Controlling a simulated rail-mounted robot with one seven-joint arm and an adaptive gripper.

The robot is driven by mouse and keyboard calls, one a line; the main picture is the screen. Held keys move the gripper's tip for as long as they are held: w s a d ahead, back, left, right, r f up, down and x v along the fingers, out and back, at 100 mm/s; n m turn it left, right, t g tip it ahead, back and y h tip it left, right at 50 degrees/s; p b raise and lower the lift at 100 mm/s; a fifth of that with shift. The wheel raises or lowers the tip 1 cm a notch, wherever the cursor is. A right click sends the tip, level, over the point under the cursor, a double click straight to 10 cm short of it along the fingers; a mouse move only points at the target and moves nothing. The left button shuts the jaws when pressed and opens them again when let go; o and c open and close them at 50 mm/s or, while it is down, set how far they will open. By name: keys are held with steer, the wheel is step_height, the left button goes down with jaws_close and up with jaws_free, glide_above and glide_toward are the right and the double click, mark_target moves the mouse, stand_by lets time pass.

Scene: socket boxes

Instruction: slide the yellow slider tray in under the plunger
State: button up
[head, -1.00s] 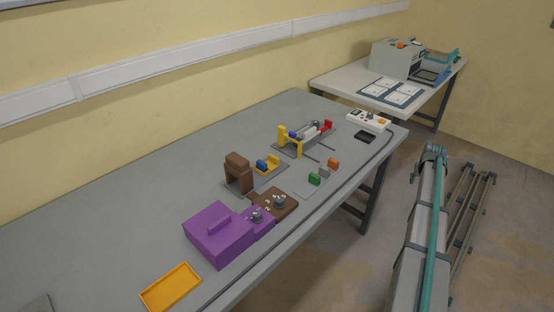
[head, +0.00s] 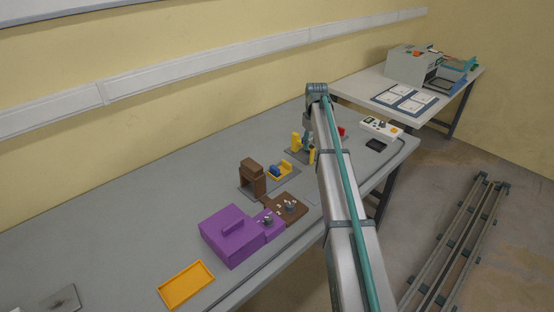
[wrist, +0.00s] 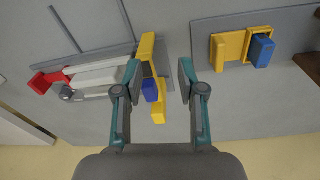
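The yellow slider tray (head: 287,170) sits on a grey base plate beside the brown arch-shaped block (head: 252,176), on its right, with a blue block (head: 275,170) in it. The tray also shows in the wrist view (wrist: 233,46), right of my gripper, with the blue block (wrist: 262,50) at its right end. A plunger under the arch cannot be made out. My gripper (wrist: 159,76) is open, above the neighbouring yellow bracket fixture (wrist: 148,48), and apart from the tray. Whether its fingers touch that fixture cannot be told. In the head view my arm largely hides the gripper.
A purple box (head: 230,236), a brown board (head: 291,207) and an orange tray (head: 186,284) stand nearer. A white control box (head: 380,128) is at the far right. Bench space behind is clear.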

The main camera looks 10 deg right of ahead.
steer(key=r+n+g, duration=0.1)
steer(key=r+n, duration=0.1)
glide_above(287, 162)
step_height(287, 162, down, 11)
steer(key=p, duration=0.3)
steer(key=shift+w+a, duration=0.1)
jaws_close()
